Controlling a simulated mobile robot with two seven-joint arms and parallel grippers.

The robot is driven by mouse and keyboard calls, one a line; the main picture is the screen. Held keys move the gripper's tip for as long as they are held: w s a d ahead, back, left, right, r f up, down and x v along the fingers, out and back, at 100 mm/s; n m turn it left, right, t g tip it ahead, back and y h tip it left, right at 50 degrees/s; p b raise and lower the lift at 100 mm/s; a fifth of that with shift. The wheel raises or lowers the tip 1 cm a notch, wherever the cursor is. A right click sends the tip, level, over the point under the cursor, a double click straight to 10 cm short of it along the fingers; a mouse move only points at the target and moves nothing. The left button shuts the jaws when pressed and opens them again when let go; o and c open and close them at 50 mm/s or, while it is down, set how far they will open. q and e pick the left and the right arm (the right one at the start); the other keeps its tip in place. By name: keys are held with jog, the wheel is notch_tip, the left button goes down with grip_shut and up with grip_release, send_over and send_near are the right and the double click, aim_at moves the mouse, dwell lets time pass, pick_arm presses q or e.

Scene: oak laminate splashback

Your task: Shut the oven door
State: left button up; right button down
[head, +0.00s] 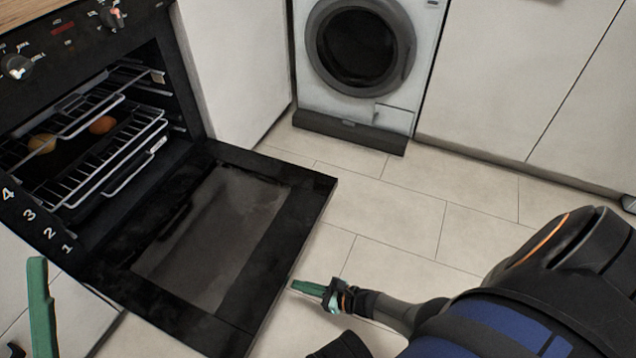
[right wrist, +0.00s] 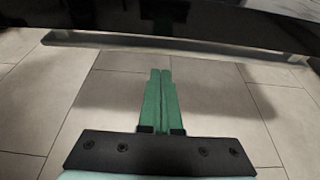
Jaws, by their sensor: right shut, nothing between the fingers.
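The black oven (head: 85,75) stands at the left in the head view with its cavity open. Its door (head: 290,172) is folded down, roughly level, with its glass panel facing up. My right gripper (head: 296,285) is shut and empty, just beyond the door's outer edge, to its right in the picture. In the right wrist view the green fingers (right wrist: 160,74) are pressed together and point toward the door's edge (right wrist: 200,46), which crosses the top. Whether they touch it I cannot tell. A green finger of my left gripper (head: 38,262) shows at the lower left; its opening is unclear.
Wire racks (head: 105,150) sit in the oven, with round brownish items (head: 102,125) among them; one rack stands partly forward. A washing machine (head: 360,50) and white cabinets (head: 520,75) line the back. The tiled floor (head: 390,215) right of the door is clear.

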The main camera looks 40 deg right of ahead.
pick_arm(q)
jog(key=shift+f, duration=0.45)
pick_arm(e)
jog(key=shift+w+a+r, duration=0.15)
jog(key=shift+w+r, duration=0.1)
jog(key=shift+r, duration=0.3)
jog(key=shift+w+a+r, duration=0.15)
jog(key=shift+w+r, duration=0.05)
jog(key=shift+r, duration=0.4)
jog(key=shift+w+a+r, duration=0.15)
jog(key=shift+w+r, duration=0.1)
jog(key=shift+r, duration=0.3)
